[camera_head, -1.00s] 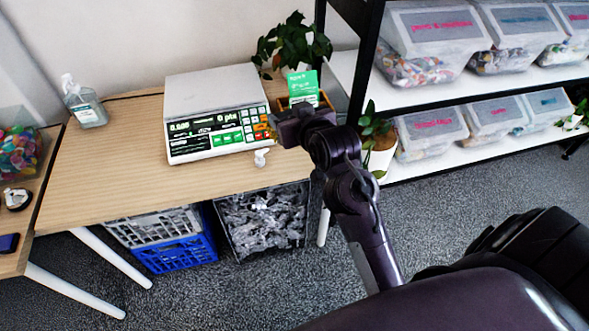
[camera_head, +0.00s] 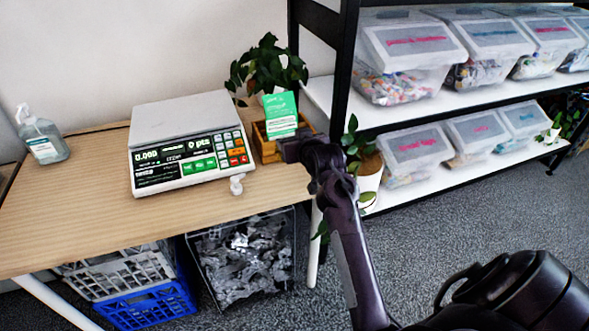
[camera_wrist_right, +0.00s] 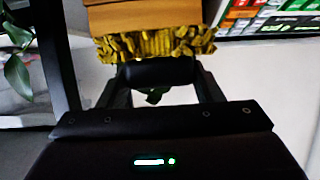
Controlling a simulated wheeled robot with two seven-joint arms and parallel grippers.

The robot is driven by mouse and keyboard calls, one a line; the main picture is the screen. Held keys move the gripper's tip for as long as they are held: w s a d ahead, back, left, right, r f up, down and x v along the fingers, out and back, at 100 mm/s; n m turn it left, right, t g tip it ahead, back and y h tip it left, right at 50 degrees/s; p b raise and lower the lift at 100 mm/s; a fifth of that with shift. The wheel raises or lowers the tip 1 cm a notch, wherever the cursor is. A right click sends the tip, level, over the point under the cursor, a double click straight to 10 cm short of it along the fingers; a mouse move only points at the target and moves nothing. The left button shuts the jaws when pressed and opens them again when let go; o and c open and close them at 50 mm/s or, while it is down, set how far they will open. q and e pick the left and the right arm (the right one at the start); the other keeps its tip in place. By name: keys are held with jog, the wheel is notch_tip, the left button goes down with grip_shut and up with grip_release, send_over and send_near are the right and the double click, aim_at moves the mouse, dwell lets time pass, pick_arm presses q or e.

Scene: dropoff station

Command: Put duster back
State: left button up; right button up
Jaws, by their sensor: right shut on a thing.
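My right gripper (camera_head: 290,150) is at the right end of the wooden table, by a small wooden box (camera_head: 262,143). In the right wrist view the gripper (camera_wrist_right: 155,72) is shut on a dark piece, apparently the duster's handle. The duster's yellow-brown fringe (camera_wrist_right: 155,44) shows just beyond the fingers, against brown wood. In the head view I cannot make out the duster; the gripper and wrist cover that spot. I cannot tell whether it touches the box. My left gripper is in neither current view.
A scale (camera_head: 185,145) stands left of the gripper, with a small white object (camera_head: 237,184) by its corner. A green card (camera_head: 281,114) and a plant (camera_head: 268,65) are behind. A black-framed shelf (camera_head: 345,70) with bins and a potted plant (camera_head: 368,175) are close on the right.

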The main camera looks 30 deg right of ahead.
notch_tip(320, 180, down, 5)
jog(key=shift+f, duration=0.1)
notch_tip(320, 180, down, 4)
jog(key=shift+r, duration=0.25)
jog(key=shift+f, duration=0.25)
pick_arm(q)
jog(key=shift+w+d, duration=0.15)
jog(key=shift+w, duration=0.55)
pick_arm(e)
jog(key=shift+f, duration=0.1)
jog(key=o, duration=0.9)
